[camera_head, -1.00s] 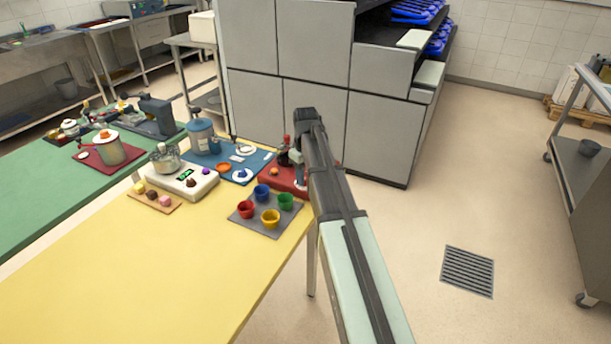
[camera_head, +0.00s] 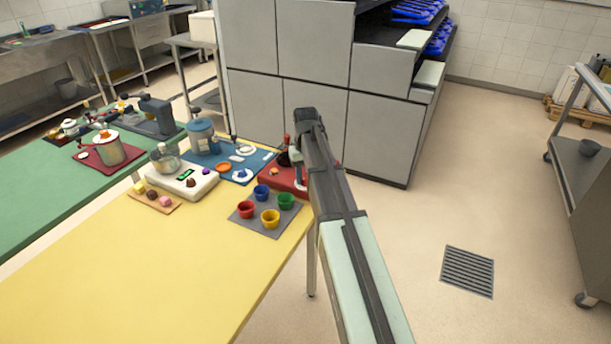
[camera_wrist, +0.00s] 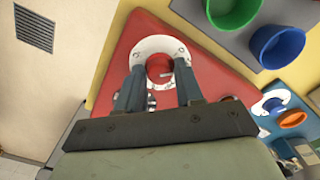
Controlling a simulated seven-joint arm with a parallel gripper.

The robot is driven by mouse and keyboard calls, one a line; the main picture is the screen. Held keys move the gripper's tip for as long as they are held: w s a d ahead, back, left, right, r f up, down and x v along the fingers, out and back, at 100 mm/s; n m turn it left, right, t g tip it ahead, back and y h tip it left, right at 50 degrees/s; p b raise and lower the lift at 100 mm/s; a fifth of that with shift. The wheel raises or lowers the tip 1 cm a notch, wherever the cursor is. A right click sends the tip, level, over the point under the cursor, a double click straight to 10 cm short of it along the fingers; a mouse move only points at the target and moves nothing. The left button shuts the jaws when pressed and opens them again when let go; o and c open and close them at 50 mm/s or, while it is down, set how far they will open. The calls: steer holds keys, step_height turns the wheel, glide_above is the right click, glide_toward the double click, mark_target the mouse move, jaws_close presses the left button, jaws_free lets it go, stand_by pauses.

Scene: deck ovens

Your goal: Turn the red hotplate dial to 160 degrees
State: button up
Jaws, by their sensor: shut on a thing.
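In the wrist view the red dial (camera_wrist: 159,67) sits in a white ring scale (camera_wrist: 146,47) with small dark marks on a red base (camera_wrist: 205,75). My gripper (camera_wrist: 160,82) has its two fingers on either side of the dial and is shut on it. The marks are too small to read, and the fingers cover the near part of the ring, so I cannot tell the dial's setting. In the head view the red base (camera_head: 271,181) lies at the far right corner of the yellow table, and my arm hides the dial.
A grey mat (camera_head: 262,225) with red, blue, green and yellow cups lies close to the red base. A blue board (camera_head: 226,163) and a white device (camera_head: 178,187) stand to the left. The front of the yellow table (camera_head: 130,270) is clear.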

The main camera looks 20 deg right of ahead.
mark_target(305, 178)
steer(key=shift+m, duration=0.9)
steer(key=o, duration=1)
step_height(305, 178, up, 14)
steer(key=shift+f, duration=0.1)
stand_by(0.4)
